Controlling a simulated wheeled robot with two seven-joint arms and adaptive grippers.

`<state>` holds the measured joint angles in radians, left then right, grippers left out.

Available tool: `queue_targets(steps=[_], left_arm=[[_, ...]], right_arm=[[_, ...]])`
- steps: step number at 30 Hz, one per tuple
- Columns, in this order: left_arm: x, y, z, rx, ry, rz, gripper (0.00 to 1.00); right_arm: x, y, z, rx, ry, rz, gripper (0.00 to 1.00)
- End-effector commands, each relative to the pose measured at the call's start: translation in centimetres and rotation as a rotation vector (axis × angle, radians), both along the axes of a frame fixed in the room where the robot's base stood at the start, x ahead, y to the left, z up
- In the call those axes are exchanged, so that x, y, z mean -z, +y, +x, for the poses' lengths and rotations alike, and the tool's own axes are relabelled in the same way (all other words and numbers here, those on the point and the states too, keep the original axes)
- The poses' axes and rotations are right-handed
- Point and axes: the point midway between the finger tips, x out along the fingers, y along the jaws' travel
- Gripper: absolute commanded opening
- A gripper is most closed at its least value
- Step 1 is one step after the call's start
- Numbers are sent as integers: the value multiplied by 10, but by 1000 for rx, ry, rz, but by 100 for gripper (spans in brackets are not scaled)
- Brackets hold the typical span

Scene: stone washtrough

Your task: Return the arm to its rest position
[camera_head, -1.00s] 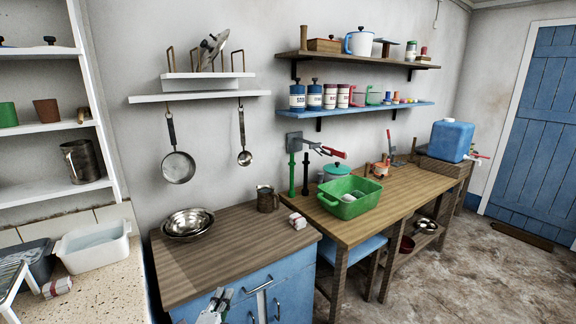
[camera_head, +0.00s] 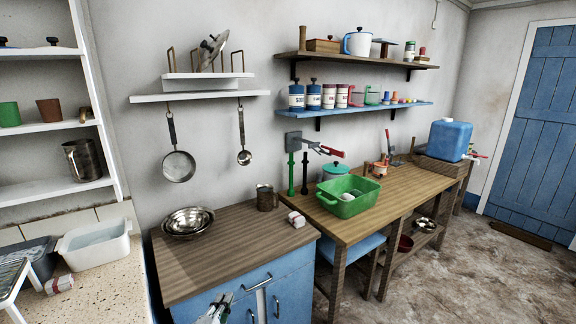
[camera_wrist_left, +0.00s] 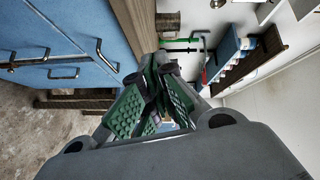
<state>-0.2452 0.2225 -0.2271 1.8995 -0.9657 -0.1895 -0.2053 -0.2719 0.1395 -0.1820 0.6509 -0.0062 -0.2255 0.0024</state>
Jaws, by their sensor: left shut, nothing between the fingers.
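My left gripper (camera_head: 218,304) shows at the bottom edge of the head view, in front of the blue cabinet (camera_head: 290,283). Its fingers are shut with nothing between them. In the left wrist view the closed green-padded fingers (camera_wrist_left: 153,88) fill the middle, with the blue cabinet and its handles to the left. Most of the left arm is outside the head view. My right gripper does not show.
The wooden cabinet top (camera_head: 225,245) carries metal bowls (camera_head: 188,222), a metal mug (camera_head: 266,198) and a small wrapped block (camera_head: 297,219). A green basin (camera_head: 348,198) stands on the table to the right. A white tub (camera_head: 95,245) is at left.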

Motion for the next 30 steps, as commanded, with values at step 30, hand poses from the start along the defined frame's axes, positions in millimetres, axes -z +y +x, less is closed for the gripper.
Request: queue_targets(steps=[30], left_arm=[[365, 77, -128, -349, 714, -591, 0]], right_arm=[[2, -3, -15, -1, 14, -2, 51]])
